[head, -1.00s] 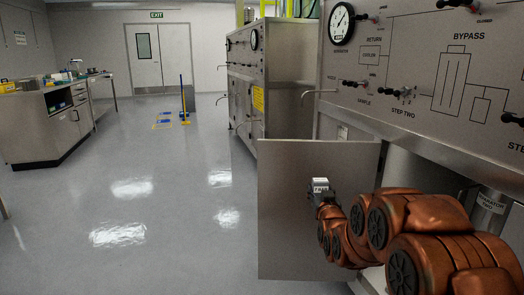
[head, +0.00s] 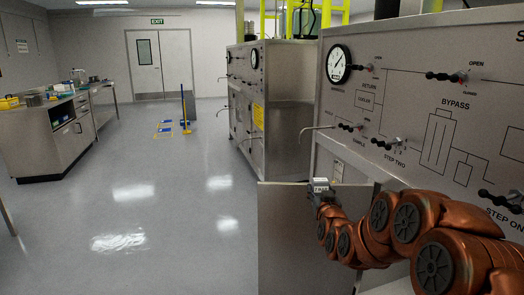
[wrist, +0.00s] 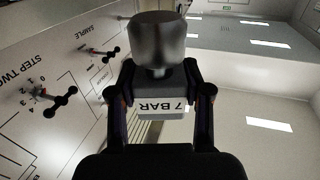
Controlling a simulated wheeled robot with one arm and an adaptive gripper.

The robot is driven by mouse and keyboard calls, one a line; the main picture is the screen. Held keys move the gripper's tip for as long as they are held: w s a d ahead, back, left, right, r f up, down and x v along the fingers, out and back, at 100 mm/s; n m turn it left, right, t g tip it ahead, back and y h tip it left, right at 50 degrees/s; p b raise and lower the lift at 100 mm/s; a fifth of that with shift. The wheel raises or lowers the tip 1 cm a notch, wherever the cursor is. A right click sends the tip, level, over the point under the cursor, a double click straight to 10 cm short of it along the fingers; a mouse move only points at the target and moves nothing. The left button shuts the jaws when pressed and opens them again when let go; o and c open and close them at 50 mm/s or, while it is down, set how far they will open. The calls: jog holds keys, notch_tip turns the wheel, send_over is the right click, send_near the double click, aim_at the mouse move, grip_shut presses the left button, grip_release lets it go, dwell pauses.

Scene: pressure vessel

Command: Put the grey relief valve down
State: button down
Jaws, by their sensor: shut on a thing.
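The grey relief valve shows in the wrist view as a smooth grey cylinder (wrist: 160,45) on a squarer body with a "7 BAR" label. My gripper (wrist: 160,98) is shut on its body, one finger on each side. In the head view the labelled valve (head: 321,184) is small, held at the tip of my gripper (head: 322,193). It is in the air, in front of the upper edge of an open metal door (head: 285,235). I see no surface directly under it.
The control panel (head: 415,110), with a gauge (head: 338,63) and black-handled valves, stands close on the right. A thin bent pipe (head: 318,130) sticks out from it. A workbench (head: 50,145) with items on top is far left. The floor (head: 150,225) between is clear.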

notch_tip(320, 180, up, 12)
jog(key=p, duration=1)
jog(key=shift+r+p, duration=0.1)
jog(key=shift+p, duration=0.3)
jog(key=shift+a, duration=0.1)
